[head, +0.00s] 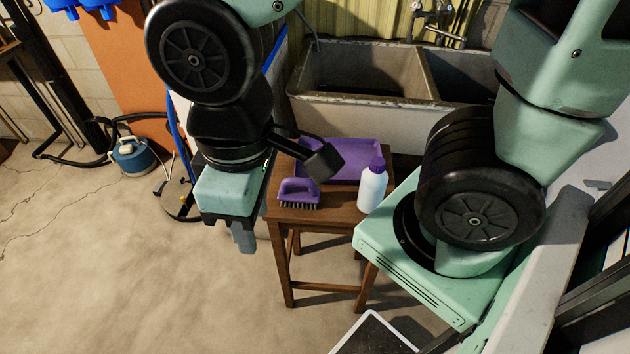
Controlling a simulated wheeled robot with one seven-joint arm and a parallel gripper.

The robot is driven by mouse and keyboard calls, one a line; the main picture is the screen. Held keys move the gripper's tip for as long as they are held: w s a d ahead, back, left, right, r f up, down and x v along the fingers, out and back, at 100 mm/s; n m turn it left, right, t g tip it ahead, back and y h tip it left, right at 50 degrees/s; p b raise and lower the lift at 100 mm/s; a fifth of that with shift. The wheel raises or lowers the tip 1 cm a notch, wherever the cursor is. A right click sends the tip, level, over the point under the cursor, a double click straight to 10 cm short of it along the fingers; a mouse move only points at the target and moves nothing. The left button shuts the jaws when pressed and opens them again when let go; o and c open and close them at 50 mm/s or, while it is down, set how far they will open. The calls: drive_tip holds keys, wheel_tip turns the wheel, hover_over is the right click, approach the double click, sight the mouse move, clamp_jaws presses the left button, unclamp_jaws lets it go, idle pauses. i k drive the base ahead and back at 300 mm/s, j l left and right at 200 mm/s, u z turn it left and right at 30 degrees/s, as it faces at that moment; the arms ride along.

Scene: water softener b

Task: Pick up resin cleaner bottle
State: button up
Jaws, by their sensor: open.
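The resin cleaner bottle (372,188) looks white to pale blue with a purple cap. It stands upright on the right side of a small wooden stool (340,200), near its front right corner. My gripper (243,238) points down to the left of the stool, apart from the bottle. It is open, and nothing shows between its fingers, which are partly hidden under the green hand.
A purple brush (299,193) lies at the stool's front left, and a purple tray (350,154) lies behind the bottle. A stone double sink (365,72) stands behind the stool. A blue canister (132,158) with a hose is on the left floor. The front left floor is clear.

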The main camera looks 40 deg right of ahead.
sight(372, 188)
drive_tip(key=k+l, duration=0.25)
drive_tip(key=k, duration=0.15)
drive_tip(key=k+l+z, duration=0.1)
drive_tip(key=k, duration=0.35)
drive_tip(key=l+z, duration=0.1)
drive_tip(key=z, duration=1.4)
